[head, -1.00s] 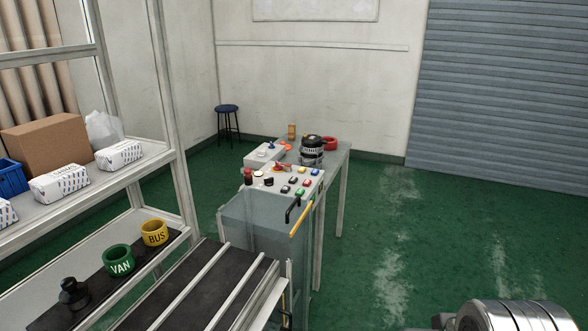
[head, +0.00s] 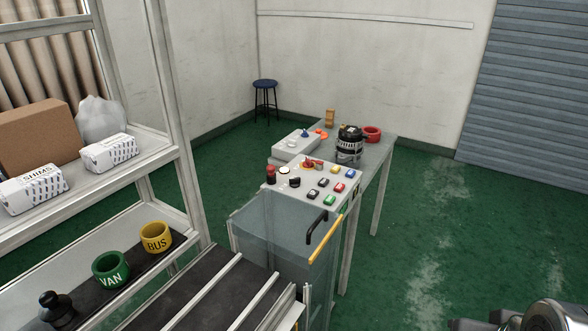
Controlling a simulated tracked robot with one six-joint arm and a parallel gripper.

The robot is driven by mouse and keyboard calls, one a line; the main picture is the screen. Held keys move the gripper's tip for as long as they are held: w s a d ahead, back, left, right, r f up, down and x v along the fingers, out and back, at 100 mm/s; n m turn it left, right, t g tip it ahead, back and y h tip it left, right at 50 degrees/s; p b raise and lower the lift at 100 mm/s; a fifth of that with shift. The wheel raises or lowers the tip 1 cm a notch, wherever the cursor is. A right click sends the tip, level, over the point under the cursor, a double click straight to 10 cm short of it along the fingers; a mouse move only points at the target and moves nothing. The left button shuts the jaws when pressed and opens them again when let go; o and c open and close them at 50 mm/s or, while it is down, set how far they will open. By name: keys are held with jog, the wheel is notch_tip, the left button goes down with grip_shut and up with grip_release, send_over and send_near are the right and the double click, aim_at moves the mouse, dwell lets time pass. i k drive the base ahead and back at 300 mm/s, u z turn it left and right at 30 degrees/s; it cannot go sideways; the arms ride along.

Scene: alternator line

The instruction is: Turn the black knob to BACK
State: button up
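Several coloured buttons (head: 339,187) fill the panel's right side. A black handle (head: 316,221) and yellow bar (head: 325,240) project at its front. Behind is a table with an alternator (head: 349,143) and red ring (head: 372,134). A shelf rack (head: 180,120) stands left; green floor (head: 430,230) is clear right.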

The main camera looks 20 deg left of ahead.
aim_at(295, 182)
jog(key=u, duration=0.5)
jog(key=i, duration=0.9)
jog(key=u, duration=0.6)
